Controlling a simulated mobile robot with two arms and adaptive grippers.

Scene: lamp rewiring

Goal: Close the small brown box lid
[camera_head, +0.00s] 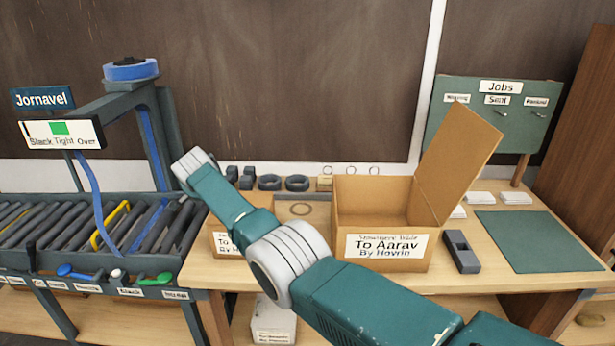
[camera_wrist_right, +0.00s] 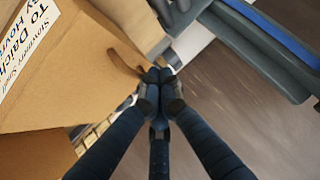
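The small brown box (camera_head: 229,243) stands on the bench at centre left, with a white label on its front. My right arm crosses in front and hides much of it, so its lid cannot be made out in the head view. In the right wrist view a brown cardboard box (camera_wrist_right: 75,85) with a white label fills the left side. My right gripper (camera_wrist_right: 158,76) has its dark fingers together at the tips, with nothing visible between them. It is close beside the cardboard; contact cannot be told. Its fingers are hidden in the head view. My left gripper is not in view.
A larger open box (camera_head: 385,225) with its flap raised stands to the right. A grey block tool (camera_head: 461,251) and a green mat (camera_head: 540,241) lie beyond it. A roller conveyor (camera_head: 90,235) with a frame is at left.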

